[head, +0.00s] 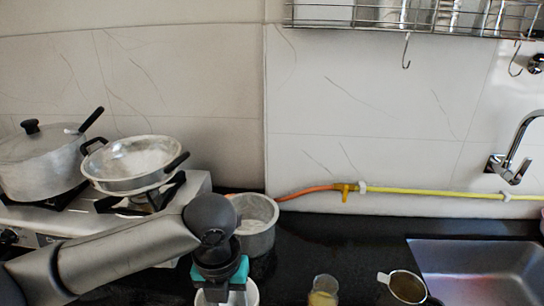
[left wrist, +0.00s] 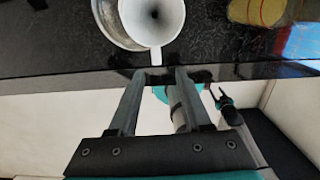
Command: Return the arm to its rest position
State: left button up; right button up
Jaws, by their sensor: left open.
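My left arm reaches in from the left in the head view, with its wrist pointing down over the dark counter. My left gripper (left wrist: 161,72) is open, with nothing clearly held between its fingers. A white, rounded vessel (left wrist: 118,25) with a dark hole inside lies just beyond the fingertips in the left wrist view. Its narrow handle or spout points toward the gap between the fingers; I cannot tell whether they touch. In the head view a pale vessel (head: 246,294) shows under the teal wrist part, mostly hidden.
A metal pot (head: 258,239) stands behind the wrist. The stove (head: 103,222) holds a lidded pot (head: 35,165) and a pan (head: 130,160). A glass (head: 323,290) and a handled cup (head: 407,287) stand right, before the sink (head: 480,265). A hose (head: 430,192) runs along the wall.

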pick_arm(q)
jog(key=s+d+f+n+t+h, duration=0.35)
jog(key=s+d+n, duration=0.3)
jog(key=n, duration=1.05)
jog(key=s+a+f+n+y, duration=0.2)
jog(key=s+a+f+n, duration=0.15)
jog(key=a+n, duration=0.45)
jog(key=s+a+f+n+y, duration=0.25)
jog(key=s+a+n, duration=0.25)
jog(key=n, duration=0.4)
notch_tip(320, 180, down, 22)
jog(key=s+g+h, duration=0.1)
jog(key=g, duration=0.1)
jog(key=s+a+f, duration=0.2)
jog(key=s+f, duration=1.2)
jog(key=s, duration=0.1)
jog(key=shift+s+a+f+g+b, duration=0.15)
jog(key=shift+a+f+g+b, duration=0.2)
jog(key=shift+g, duration=0.1)
